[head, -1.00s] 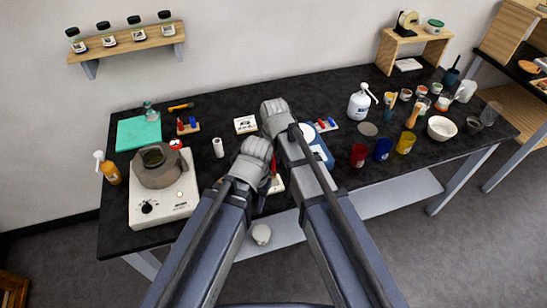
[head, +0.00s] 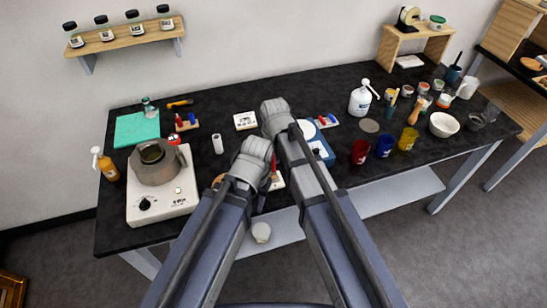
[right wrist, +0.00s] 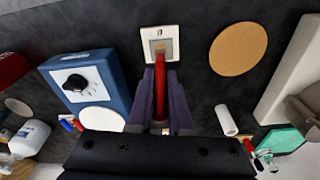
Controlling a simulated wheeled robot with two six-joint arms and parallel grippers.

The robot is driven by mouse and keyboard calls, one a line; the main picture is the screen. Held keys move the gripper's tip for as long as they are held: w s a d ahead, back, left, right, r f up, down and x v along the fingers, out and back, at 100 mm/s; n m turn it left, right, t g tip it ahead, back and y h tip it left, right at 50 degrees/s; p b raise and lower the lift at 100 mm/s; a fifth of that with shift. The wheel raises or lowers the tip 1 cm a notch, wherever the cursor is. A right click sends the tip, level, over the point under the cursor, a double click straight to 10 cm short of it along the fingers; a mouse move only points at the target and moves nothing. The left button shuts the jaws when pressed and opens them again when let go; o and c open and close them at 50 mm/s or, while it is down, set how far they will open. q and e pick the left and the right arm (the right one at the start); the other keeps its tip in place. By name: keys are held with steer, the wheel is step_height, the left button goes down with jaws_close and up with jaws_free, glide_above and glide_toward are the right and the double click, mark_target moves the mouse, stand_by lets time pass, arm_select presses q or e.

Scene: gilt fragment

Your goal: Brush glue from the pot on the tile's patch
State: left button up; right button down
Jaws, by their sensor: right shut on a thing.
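The grey pot (head: 158,162) stands on the white hotplate (head: 150,208) at the left of the bench, with a dark opening. The white tile (right wrist: 146,36) with a grey patch (right wrist: 161,50) lies just beyond my right fingertips in the right wrist view. My right gripper (right wrist: 161,88) is shut on a slim red-handled tool (right wrist: 160,92), which points toward the tile. Its bristles are not clearly seen, and I cannot tell whether it touches the patch. In the head view my arms hide most of the tile (head: 278,182) and the gripper.
A round cork mat (right wrist: 238,48) lies right of the tile in the wrist view, a blue device with a dial (right wrist: 90,82) left of it. A white cylinder (head: 217,143) stands nearby. Cups and a white bowl (head: 443,125) crowd the bench's right side.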

steer(key=shift+f+b, duration=0.9)
steer(key=w, duration=0.1)
steer(key=w+a, duration=0.1)
steer(key=shift+w+r, duration=0.1)
steer(key=shift+w, duration=0.25)
steer(key=shift+s+d, duration=0.1)
steer(key=shift+s, duration=0.05)
steer(key=shift+s+d, duration=0.2)
steer(key=shift+s, duration=0.45)
steer(key=shift+s+d, duration=0.2)
steer(key=shift+s, duration=0.4)
steer(key=w, duration=0.1)
steer(key=w+a, duration=0.1)
steer(key=shift+w, duration=0.4)
steer(key=shift+s+d, duration=0.1)
